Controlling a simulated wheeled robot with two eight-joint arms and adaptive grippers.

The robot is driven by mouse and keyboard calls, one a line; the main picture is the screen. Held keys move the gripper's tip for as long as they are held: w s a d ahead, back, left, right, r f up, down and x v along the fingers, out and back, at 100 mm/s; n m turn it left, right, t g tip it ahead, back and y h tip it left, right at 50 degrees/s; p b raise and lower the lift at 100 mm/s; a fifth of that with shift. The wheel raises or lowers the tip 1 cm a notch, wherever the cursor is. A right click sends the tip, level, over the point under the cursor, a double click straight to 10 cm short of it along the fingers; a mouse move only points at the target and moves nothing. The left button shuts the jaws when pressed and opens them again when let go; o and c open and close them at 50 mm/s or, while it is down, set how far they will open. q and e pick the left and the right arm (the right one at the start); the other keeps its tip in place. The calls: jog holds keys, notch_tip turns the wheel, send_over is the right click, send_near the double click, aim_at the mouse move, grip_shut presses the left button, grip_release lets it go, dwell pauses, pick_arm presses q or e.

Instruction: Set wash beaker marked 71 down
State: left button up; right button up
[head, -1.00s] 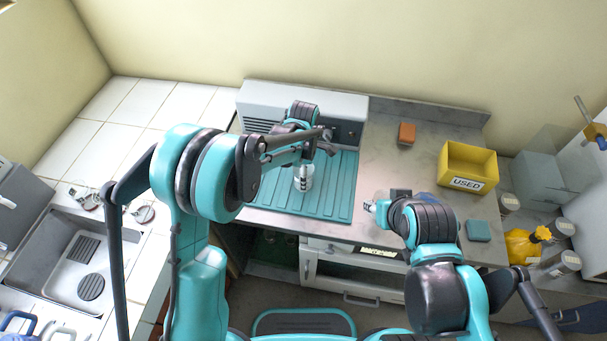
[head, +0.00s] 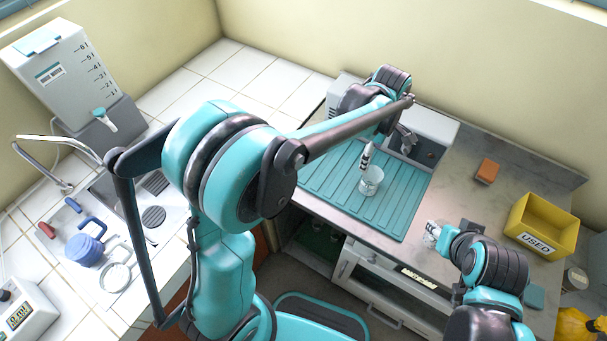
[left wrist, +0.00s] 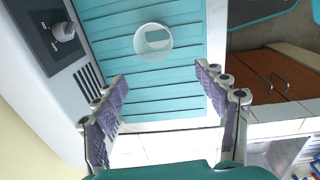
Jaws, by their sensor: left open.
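A clear glass beaker (head: 371,181) stands upright on the teal ribbed mat (head: 330,190). In the left wrist view the beaker (left wrist: 153,43) shows from above, with a pale label whose number I cannot read. My left gripper (head: 385,152) is open and empty behind the beaker. In the left wrist view its fingers (left wrist: 163,97) are spread wide, and the beaker sits beyond the fingertips, apart from both. My right gripper (head: 436,233) is low at the front of the counter, by something clear; its jaws cannot be made out.
A grey unit (head: 430,142) with a knob stands behind the mat. A yellow bin marked USED (head: 540,226) and an orange block (head: 487,171) are to the right. A sink counter with a blue mug (head: 85,248) and a dispenser tank (head: 70,80) are at the left.

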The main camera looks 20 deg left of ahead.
pick_arm(q)
jog(key=s+a+r+m+t, duration=0.2)
jog(key=s+a+m+t, duration=0.1)
jog(key=s+a+m, duration=0.4)
jog(key=s+a+r+m+t, duration=0.3)
jog(key=s+a+m, duration=0.5)
jog(key=s, duration=0.3)
jog(key=shift+s+a+m, duration=0.25)
jog(key=shift+s+m, duration=0.1)
jog(key=shift+m, duration=0.25)
notch_tip(320, 180, down, 6)
jog(key=b, duration=0.6)
jog(key=shift+f, duration=0.15)
